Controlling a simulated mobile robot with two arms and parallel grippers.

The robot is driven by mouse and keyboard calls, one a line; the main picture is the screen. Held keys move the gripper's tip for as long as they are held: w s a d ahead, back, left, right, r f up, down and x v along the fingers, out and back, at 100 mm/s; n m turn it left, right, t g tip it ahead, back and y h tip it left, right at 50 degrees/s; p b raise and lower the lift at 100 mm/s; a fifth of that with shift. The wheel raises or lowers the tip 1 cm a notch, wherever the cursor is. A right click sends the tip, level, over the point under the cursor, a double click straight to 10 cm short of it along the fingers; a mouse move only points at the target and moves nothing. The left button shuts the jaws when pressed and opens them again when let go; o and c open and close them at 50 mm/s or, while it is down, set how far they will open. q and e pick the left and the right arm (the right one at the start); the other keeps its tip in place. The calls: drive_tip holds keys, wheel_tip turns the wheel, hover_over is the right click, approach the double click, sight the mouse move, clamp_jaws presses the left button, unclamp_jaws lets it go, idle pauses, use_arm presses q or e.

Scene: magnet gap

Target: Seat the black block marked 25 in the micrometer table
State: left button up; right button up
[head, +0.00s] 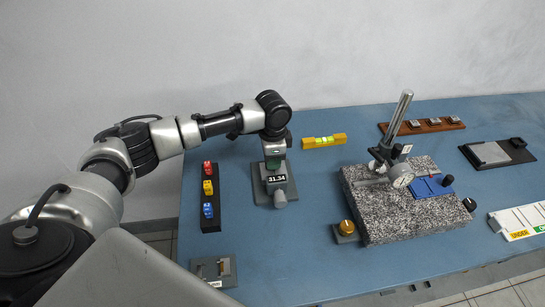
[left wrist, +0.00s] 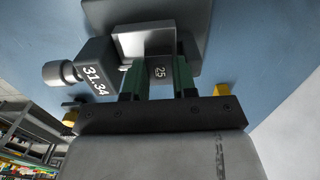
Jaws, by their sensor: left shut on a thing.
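The micrometer table (head: 276,186) stands on the blue bench with a dark base, a silver knob and a readout of 31.34. In the left wrist view its readout block (left wrist: 95,75) and a light grey stage (left wrist: 145,40) show. My left gripper (head: 273,163) is over the micrometer table, pointing down. In the left wrist view the green fingers of the left gripper (left wrist: 158,84) are shut on the black block marked 25 (left wrist: 160,72). The block is right beside the stage; I cannot tell whether it touches it. In the head view the block is hidden. My right gripper is out of view.
Left of the micrometer table is a black rack (head: 210,224) with red, yellow and blue blocks. A yellow level (head: 324,141) lies behind to the right. A granite plate (head: 400,222) carries a dial gauge stand (head: 391,150). A grey slotted plate (head: 226,278) lies near the front.

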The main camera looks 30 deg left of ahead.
use_arm(q)
drive_tip(key=shift+s+f, duration=0.1)
drive_tip(key=shift+f, duration=0.1)
drive_tip(key=o, duration=1)
drive_tip(key=shift+s+d+r, duration=0.1)
drive_tip(key=shift+s, duration=0.05)
drive_tip(key=shift+c, duration=0.2)
drive_tip(key=shift+r, duration=0.1)
